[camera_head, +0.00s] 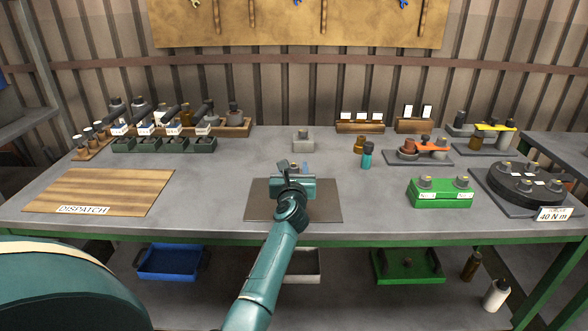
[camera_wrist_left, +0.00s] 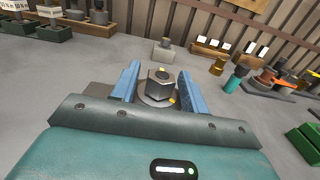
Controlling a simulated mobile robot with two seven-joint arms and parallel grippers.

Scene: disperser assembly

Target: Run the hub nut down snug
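My left gripper (camera_head: 294,172) is over the dark mat (camera_head: 260,208) in the middle of the bench and hides most of what stands there. In the left wrist view, its two blue fingers (camera_wrist_left: 160,80) are apart, on either side of a grey hex nut (camera_wrist_left: 158,87) with yellow marks. A dark stud end shows above the nut, and a round grey flange (camera_wrist_left: 156,101) lies beneath it. Gaps show between the nut and both fingers. How well the nut is seated cannot be told. My right gripper is not in view.
A small grey block (camera_head: 303,141) stands behind the mat. A teal bottle (camera_head: 367,156) and a green box (camera_head: 440,193) are to the right, with a black round fixture (camera_head: 525,184) labelled 40 N m. A wooden dispatch board (camera_head: 100,190) lies left. Bench between is clear.

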